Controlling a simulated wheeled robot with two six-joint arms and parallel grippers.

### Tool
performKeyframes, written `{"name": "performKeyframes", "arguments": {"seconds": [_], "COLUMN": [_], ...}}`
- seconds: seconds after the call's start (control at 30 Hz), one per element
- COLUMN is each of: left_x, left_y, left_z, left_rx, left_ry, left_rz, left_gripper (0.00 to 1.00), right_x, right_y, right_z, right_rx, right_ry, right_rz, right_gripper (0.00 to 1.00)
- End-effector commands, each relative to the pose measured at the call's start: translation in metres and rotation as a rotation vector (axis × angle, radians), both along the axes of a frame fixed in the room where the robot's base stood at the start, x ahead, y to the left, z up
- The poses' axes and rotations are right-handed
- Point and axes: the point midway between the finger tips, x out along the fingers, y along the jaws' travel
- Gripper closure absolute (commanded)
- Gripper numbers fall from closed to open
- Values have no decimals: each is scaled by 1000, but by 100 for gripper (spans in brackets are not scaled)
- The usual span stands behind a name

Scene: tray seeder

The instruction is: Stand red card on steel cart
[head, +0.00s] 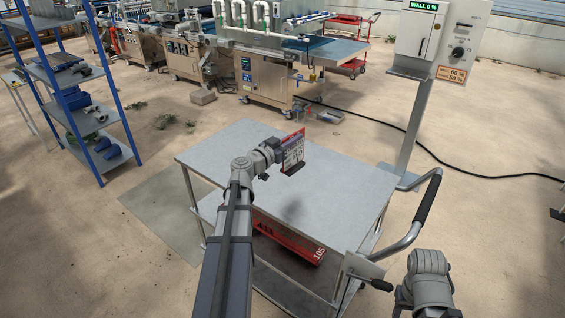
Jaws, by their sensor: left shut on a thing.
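The red card (293,147) is upright, with a red edge, a pale printed face and a dark foot at its bottom. My left gripper (280,151) is shut on it, and the jaws hide part of the card's left side. The steel cart (345,190) has a flat, bare grey top. The card appears over the middle of this top, and a dark shadow lies on the top nearer to me, so the card seems to be held above it. Part of my right arm shows at the lower right, but its gripper is not in view.
A red tray marked 105 (290,242) lies on the cart's lower shelf. The cart's push handle (425,205) rises at its right. A control post (415,125) stands behind it. A blue shelf rack (75,100) is at the left, seeder machines (265,85) behind.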

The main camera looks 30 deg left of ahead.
Motion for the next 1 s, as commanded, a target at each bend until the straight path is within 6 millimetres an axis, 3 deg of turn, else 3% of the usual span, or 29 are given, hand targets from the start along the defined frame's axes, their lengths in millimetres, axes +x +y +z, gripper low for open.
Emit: {"name": "performKeyframes", "arguments": {"seconds": [0.13,0.37,0.8,1.0], "left_x": [7,8,8,8], "left_y": [7,9,9,9], "left_z": [7,3,-56,-57], "left_rx": [0,0,0,0], "left_ry": [0,0,0,0], "left_rz": [69,84,82,82], "left_gripper": [100,100,100,100], "right_x": [0,0,0,0], "right_y": [0,0,0,0], "right_z": [7,3,-56,-57], "right_rx": [0,0,0,0], "right_ry": [0,0,0,0], "right_rz": [0,0,1,1], "right_gripper": [50,50,50,50]}}
